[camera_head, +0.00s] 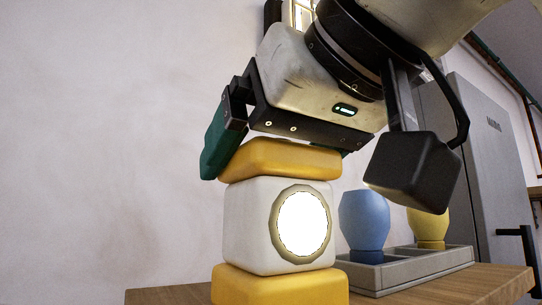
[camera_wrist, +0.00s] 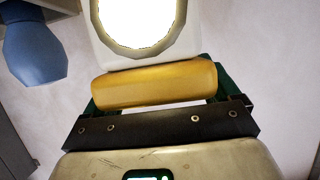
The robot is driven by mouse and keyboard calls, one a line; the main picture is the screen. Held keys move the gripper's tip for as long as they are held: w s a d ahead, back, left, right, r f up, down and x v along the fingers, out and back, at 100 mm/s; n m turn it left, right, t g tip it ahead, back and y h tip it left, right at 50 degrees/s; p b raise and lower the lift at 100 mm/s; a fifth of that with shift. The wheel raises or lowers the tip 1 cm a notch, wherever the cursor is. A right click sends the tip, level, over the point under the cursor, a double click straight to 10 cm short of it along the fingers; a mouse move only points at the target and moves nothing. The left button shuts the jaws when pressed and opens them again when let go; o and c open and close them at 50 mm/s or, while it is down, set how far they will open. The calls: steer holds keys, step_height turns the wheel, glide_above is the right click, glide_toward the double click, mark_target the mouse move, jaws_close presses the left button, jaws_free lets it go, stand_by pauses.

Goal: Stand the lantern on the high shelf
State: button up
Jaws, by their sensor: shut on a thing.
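The lantern (camera_head: 248,222) has a white body, yellow top and bottom blocks and a bright round window. It looks upright in the head view, and its bottom is cut off by the lower frame edge. My gripper (camera_head: 278,155) is shut on the yellow top block from above, with a green finger on either side. The lantern also shows in the wrist view (camera_wrist: 193,45), with its yellow top between my gripper's fingers (camera_wrist: 158,88). A wooden surface (camera_head: 165,295) lies behind and beside the lantern. Whether the lantern touches it, I cannot tell. I cannot identify the high shelf for certain.
A grey tray (camera_head: 425,265) on the wooden surface holds a blue vase-like thing (camera_head: 364,222) and a yellow one (camera_head: 428,226), right of the lantern. A tall grey cabinet (camera_head: 488,160) stands behind at right. The pale wall at left is bare.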

steer(key=o, duration=1.7)
steer(key=shift+f, duration=0.1)
steer(key=shift+r, duration=0.2)
steer(key=b+v, duration=0.2)
steer(key=v, duration=1)
steer(key=shift+d+f, duration=0.1)
